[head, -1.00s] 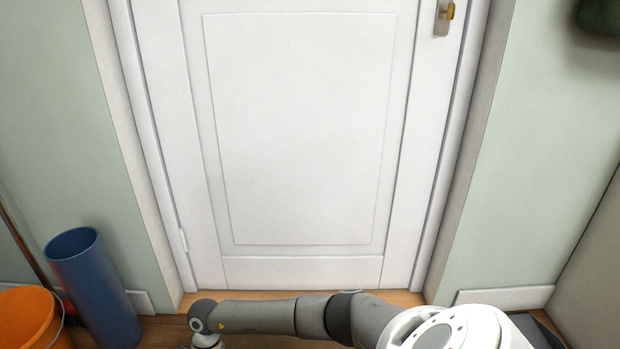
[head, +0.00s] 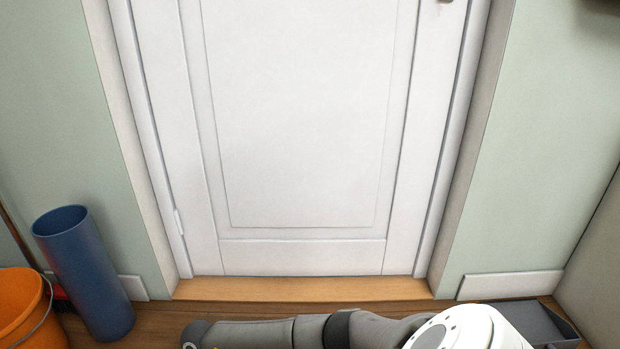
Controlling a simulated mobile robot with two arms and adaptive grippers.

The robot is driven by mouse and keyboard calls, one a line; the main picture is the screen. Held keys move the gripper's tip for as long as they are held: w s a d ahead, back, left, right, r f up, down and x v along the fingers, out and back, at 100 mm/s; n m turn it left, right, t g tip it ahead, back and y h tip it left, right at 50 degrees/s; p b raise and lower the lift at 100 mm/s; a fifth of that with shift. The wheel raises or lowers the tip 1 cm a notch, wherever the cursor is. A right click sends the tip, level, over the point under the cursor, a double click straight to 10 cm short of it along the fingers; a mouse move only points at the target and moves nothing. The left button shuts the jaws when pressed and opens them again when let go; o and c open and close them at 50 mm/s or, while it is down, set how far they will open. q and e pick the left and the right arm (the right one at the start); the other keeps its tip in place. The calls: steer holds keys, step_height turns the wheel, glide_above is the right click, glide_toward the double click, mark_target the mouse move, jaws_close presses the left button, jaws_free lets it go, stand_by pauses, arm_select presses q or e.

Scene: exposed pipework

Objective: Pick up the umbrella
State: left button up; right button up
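No umbrella shows in the head view. A tall blue cylinder (head: 85,273), open at the top, stands on the floor at the lower left, and nothing is seen sticking out of it. One of my arms lies across the bottom edge of the picture, in front of the door. Its gripper is out of the frame, and my other gripper is not in view either.
An orange bucket (head: 25,310) stands left of the blue cylinder, with a stick leaning behind it. A closed white door (head: 305,130) fills the middle. A dark grey tray-like object (head: 535,318) lies on the floor at the right. Wooden floor shows before the door.

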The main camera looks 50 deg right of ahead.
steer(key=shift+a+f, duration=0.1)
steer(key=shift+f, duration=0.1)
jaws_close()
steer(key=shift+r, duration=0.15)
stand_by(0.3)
